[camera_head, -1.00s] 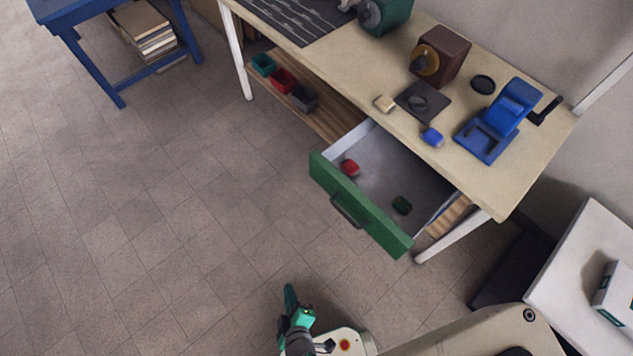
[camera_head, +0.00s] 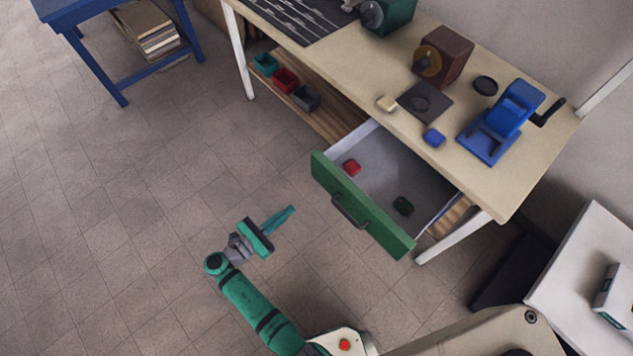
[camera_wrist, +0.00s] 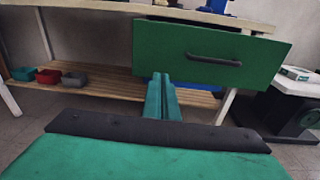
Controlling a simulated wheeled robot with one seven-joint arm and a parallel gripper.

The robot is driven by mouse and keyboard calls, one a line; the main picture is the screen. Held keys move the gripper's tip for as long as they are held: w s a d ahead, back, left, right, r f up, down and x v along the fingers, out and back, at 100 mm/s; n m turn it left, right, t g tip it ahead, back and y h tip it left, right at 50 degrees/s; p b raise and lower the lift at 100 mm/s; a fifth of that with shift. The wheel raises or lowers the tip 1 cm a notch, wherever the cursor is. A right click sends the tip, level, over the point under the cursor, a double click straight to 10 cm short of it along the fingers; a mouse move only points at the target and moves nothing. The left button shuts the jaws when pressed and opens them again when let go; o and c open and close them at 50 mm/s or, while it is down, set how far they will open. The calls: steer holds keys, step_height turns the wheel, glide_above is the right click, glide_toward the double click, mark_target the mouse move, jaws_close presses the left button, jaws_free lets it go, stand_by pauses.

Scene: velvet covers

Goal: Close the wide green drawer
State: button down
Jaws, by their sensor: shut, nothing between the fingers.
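The wide green drawer (camera_head: 385,228) is pulled out from under the workbench, with its dark handle (camera_head: 349,211) on the front. A red item (camera_head: 351,167) and a dark green item (camera_head: 403,205) lie inside it. My gripper (camera_head: 287,212) is shut and empty, in front of the drawer and to its left in the head view, apart from it. In the wrist view my shut fingers (camera_wrist: 162,88) point toward the lower left part of the green drawer front (camera_wrist: 255,62), and the handle (camera_wrist: 213,60) is to their right.
The beige workbench (camera_head: 375,72) holds a blue device (camera_head: 500,122), a brown box (camera_head: 441,55) and small items. Small bins (camera_head: 285,80) stand on its lower shelf. A blue table (camera_head: 75,12) is at the upper left. A white surface (camera_head: 590,265) is at the right. Open floor lies left.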

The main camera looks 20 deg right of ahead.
step_height(320, 180, up, 2)
steer(key=w, duration=0.1)
glide_toward(324, 176)
steer(key=shift+h, duration=0.4)
steer(key=x, duration=0.6)
steer(key=shift+w+d+f, duration=0.1)
steer(key=shift+d+f, duration=0.1)
